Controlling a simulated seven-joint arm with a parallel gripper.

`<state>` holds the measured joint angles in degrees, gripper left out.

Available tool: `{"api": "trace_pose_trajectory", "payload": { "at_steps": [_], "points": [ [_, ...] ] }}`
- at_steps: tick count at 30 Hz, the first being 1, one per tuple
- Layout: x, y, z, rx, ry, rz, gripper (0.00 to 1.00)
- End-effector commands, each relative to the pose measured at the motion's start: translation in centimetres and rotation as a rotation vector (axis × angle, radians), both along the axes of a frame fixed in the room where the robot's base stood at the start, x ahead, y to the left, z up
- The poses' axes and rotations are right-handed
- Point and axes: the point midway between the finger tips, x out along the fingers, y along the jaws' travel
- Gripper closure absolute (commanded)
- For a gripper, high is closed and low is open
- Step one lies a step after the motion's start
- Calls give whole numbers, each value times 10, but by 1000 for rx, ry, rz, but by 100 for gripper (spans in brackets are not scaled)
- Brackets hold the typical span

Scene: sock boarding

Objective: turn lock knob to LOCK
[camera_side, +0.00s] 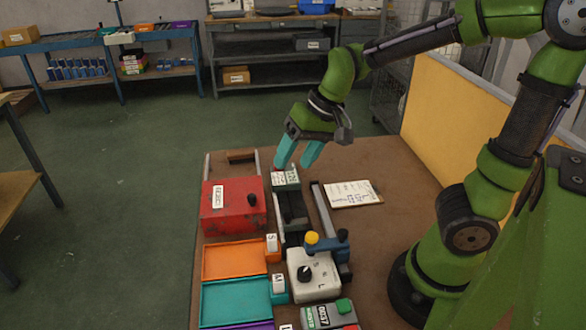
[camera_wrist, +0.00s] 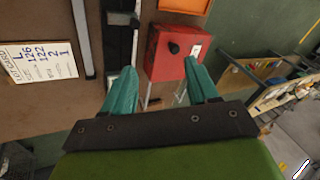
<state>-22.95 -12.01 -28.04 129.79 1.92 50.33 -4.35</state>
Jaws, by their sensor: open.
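My gripper (camera_side: 298,160) is open and empty, in the air above the far end of the bench. Its teal fingers also show in the wrist view (camera_wrist: 160,85), apart, with the red box beyond them. No knob has a readable LOCK mark. A pale grey box (camera_side: 325,266) carries a black pointer knob (camera_side: 305,273); letters including an L are on its top. A blue lever piece with a yellow ball (camera_side: 312,237) stands behind it. My gripper touches none of these.
Orange (camera_side: 232,258) and teal (camera_side: 235,301) trays lie at the left. A box with a green button (camera_side: 344,305) is at the front. A written card (camera_side: 353,194) lies flat at the right. A yellow panel (camera_side: 455,115) borders the bench; bare bench surrounds the card.

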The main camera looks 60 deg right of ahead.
Motion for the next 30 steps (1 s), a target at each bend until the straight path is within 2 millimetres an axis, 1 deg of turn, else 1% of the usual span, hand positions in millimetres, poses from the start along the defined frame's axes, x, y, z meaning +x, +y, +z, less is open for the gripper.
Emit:
{"api": "trace_pose_trajectory", "payload": {
  "at_steps": [3,9,21,23,24,26,29,30],
  "points": [
    [-14,8,10,17,-29,11,41],
    [-26,16,17,22,-53,23,41],
    [-29,17,18,22,-57,24,41],
    [-28,14,14,18,-46,14,41],
    [-28,11,9,13,-27,3,41],
    [-20,3,3,-1,-5,-20,41],
    [8,-21,-1,-43,36,-78,41],
    [22,-32,-1,-63,60,-100,41]
  ]
}}
